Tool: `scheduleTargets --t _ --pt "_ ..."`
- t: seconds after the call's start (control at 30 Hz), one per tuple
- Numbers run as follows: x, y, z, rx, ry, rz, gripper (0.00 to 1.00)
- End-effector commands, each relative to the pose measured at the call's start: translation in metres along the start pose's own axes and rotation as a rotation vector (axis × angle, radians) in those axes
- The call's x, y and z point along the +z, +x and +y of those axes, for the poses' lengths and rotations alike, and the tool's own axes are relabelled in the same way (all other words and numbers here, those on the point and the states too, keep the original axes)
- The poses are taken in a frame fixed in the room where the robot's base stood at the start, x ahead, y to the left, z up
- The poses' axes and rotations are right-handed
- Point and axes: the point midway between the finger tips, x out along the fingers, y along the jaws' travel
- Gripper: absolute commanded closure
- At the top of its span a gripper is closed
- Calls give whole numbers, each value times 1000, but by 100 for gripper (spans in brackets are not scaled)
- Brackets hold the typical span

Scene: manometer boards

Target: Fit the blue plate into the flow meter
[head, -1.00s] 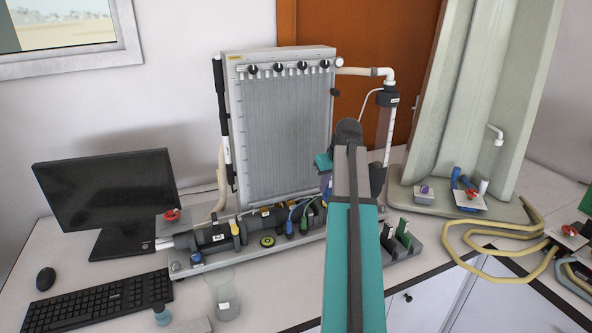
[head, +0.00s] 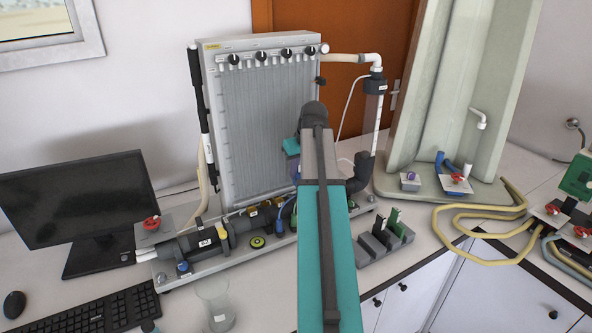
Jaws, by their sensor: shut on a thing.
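The flow meter (head: 226,233) is a line of black pipe sections and flanges along the base in front of the tall grey manometer board (head: 262,130). My teal and grey arm reaches up across the middle and covers the right part of this pipe line. My wrist bends down behind the arm at the board's lower right, with a teal cap and a small bluish-purple part showing. My gripper's fingers are hidden behind the arm. I cannot make out the blue plate. A grey slotted holder (head: 378,246) right of the arm carries an upright green plate (head: 394,217).
A monitor (head: 78,203), keyboard (head: 98,306) and mouse (head: 14,304) are at left. A glass beaker (head: 216,303) stands near the front. Yellow hoses (head: 467,219) lie on the right bench. A tall pale green panel (head: 463,90) stands behind them.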

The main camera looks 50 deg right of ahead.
Motion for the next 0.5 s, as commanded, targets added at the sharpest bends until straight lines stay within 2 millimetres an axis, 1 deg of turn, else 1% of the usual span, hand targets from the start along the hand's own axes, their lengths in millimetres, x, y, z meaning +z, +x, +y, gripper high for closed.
scheduleTargets --t 0.27,0.5 --pt "2 5 0 0 0 0 100" --pt "5 13 0 0 0 0 100"
